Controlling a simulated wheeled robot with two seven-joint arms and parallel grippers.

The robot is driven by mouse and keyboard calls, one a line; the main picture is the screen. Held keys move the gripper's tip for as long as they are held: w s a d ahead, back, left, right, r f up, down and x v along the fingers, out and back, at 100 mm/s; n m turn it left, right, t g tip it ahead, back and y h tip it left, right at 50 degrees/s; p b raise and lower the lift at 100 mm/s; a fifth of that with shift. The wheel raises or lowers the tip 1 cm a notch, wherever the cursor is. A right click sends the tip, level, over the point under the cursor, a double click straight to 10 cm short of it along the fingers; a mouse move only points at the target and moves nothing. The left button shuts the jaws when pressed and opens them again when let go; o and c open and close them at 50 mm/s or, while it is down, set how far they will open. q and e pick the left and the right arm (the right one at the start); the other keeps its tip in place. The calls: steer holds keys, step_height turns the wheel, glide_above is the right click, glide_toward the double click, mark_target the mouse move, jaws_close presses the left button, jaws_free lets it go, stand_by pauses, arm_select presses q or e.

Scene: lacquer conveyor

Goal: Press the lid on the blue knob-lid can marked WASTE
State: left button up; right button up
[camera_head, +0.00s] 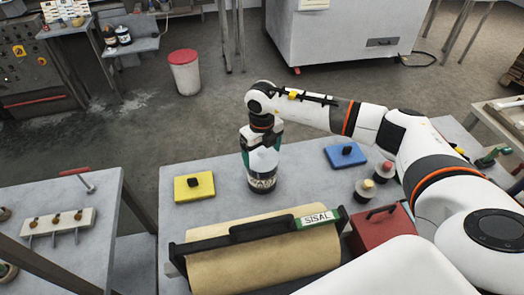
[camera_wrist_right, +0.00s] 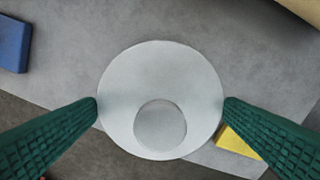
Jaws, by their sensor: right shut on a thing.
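A pale can (camera_head: 262,160) with a dark lower band stands upright on the grey table; its partly readable white letters begin "WA". My right gripper (camera_head: 262,140) reaches down over it, its green fingers shut on opposite sides. In the right wrist view the fingers (camera_wrist_right: 160,104) flank a pale round top (camera_wrist_right: 160,75) with a smaller circle inside; I cannot tell whether it is open or covered. A blue square piece with a black knob (camera_head: 345,154) lies to the right of the can, apart from it. It also shows in the wrist view (camera_wrist_right: 13,45). My left gripper is not in view.
A yellow square knobbed piece (camera_head: 194,187) lies left of the can. A paper roll holder marked SISAL (camera_head: 262,231) stands in front. Two small knobbed pieces (camera_head: 366,190) (camera_head: 384,172) and a red box (camera_head: 382,230) are at right. Table between can and blue piece is clear.

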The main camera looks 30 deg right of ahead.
steer(key=shift+f+b, duration=0.2)
steer(key=shift+b, duration=0.2)
stand_by(1.2)
steer(key=o, duration=0.7)
steer(key=shift+c, duration=0.2)
steer(key=shift+r+p, duration=2.1)
steer(key=shift+r, duration=1.45)
steer(key=shift+c, duration=0.3)
jaws_close()
